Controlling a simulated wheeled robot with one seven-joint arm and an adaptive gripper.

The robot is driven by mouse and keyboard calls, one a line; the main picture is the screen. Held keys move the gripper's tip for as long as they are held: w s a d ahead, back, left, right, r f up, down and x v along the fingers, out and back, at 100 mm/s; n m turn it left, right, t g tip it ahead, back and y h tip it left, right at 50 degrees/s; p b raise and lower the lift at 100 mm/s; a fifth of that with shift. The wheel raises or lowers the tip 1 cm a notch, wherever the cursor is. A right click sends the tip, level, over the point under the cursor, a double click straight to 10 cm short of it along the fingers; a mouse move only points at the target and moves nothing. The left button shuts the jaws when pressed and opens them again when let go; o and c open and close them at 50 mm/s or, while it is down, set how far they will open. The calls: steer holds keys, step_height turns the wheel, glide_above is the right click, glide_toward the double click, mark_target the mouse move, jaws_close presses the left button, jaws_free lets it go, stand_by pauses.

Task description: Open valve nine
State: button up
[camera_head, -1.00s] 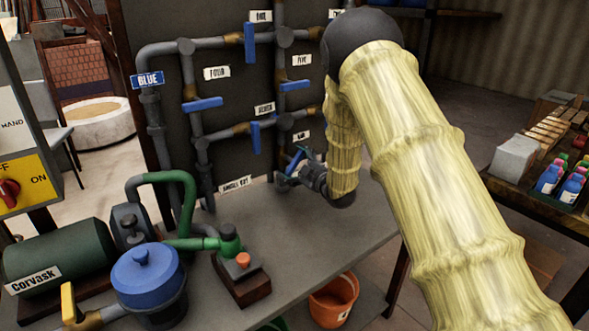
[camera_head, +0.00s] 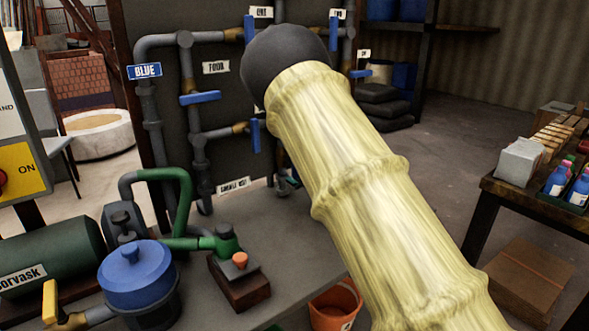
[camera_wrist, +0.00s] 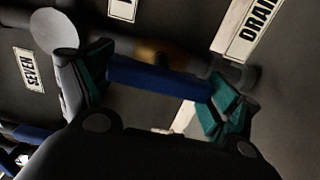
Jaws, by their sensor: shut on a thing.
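In the wrist view, a blue valve handle (camera_wrist: 158,79) lies nearly crosswise between the teal fingertips of my gripper (camera_wrist: 163,92). One fingertip is at each end of it, and the gripper is shut on it. A brass-coloured fitting and dark pipe (camera_wrist: 160,48) run behind the handle. No label reading nine is legible, so I cannot tell the valve's number from the frames. In the head view, my arm covers most of the gripper and this handle.
A SEVEN label (camera_wrist: 28,69) and a DRAIN label (camera_wrist: 256,25) flank the handle. Other blue handles (camera_head: 200,97) sit on the pipe panel. A blue-lidded vat (camera_head: 137,272) and green pump (camera_head: 48,254) stand on the bench. An orange bucket (camera_head: 335,305) is below.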

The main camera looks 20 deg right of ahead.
stand_by(0.3)
steer(key=o, duration=0.8)
steer(key=v, duration=1.2)
